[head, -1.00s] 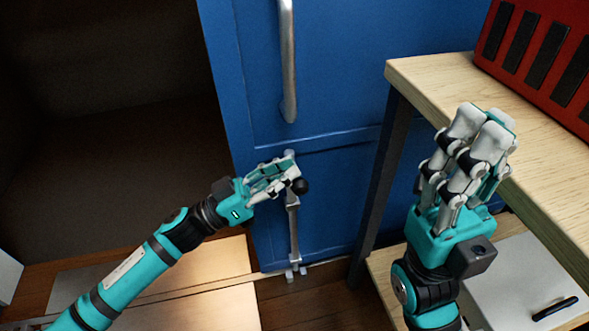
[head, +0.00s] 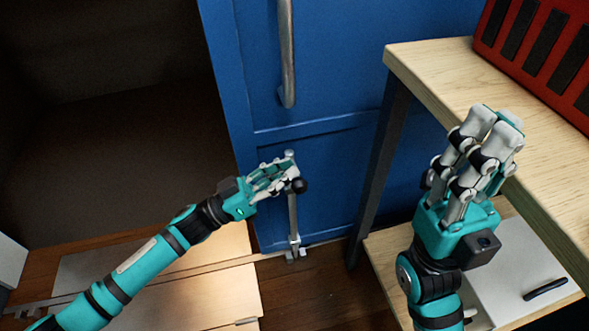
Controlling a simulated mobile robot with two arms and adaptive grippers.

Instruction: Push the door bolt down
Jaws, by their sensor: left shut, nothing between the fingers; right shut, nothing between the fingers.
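The door bolt (head: 293,218) is a grey metal rod standing upright on the lower part of the blue door (head: 325,85), with a round black knob (head: 299,186) near its upper part. My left gripper (head: 290,172) is shut and empty. Its fingertips are at the bolt just above and left of the knob; I cannot tell whether they touch it. The fingers hide part of the bolt's top. The rod's lower end is at a metal fitting (head: 295,252) by the door's bottom edge. My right gripper (head: 500,125) is shut and empty, pointing up in front of the wooden shelf.
A vertical metal handle (head: 287,60) is higher on the door. A wooden shelf unit (head: 440,65) with a red case (head: 540,45) on it stands at the right. A white box (head: 515,270) with a black handle sits on its lower board. A dark opening lies left of the door.

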